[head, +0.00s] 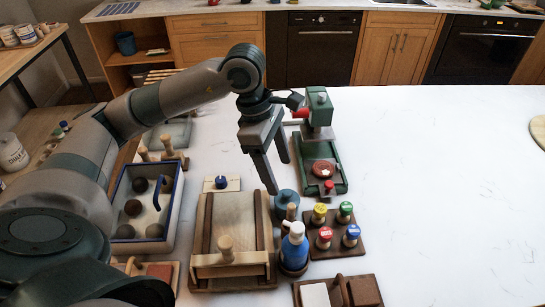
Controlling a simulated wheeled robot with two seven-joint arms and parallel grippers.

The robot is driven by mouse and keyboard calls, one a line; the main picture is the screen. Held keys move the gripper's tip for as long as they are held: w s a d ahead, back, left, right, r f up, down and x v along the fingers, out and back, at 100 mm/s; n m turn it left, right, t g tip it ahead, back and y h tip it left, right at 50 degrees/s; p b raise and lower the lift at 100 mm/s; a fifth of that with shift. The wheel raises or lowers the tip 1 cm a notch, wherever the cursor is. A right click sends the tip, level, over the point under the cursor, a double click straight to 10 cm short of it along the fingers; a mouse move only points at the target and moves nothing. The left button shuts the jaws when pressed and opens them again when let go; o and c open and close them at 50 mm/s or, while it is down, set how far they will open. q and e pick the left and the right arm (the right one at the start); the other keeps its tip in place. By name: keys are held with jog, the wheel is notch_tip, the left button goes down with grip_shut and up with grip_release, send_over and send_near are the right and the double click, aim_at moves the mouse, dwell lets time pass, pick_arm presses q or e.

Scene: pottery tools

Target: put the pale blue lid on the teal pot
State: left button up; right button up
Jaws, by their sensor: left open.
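A small round teal-blue vessel (286,198), which looks like the teal pot, stands right of the wooden board. I cannot make out a separate pale blue lid on it. A dark blue knob (222,182) sits on a small cream board behind the wooden board; I cannot tell if it belongs to a lid. My left gripper (278,176) is open, its fingers pointing down just above and behind the teal vessel, with nothing seen between them. My right gripper is out of view.
A green press (320,148) stands right of the left gripper. A blue bottle (295,247), a rack of coloured-top jars (335,246) and a wooden press board (232,228) stand close by. A blue-rimmed tray (126,205) holds dark balls.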

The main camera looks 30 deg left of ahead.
pick_arm(q)
jog(key=shift+b+v, duration=0.55)
jog(key=shift+v, duration=1.7)
jog(key=shift+d, duration=0.1)
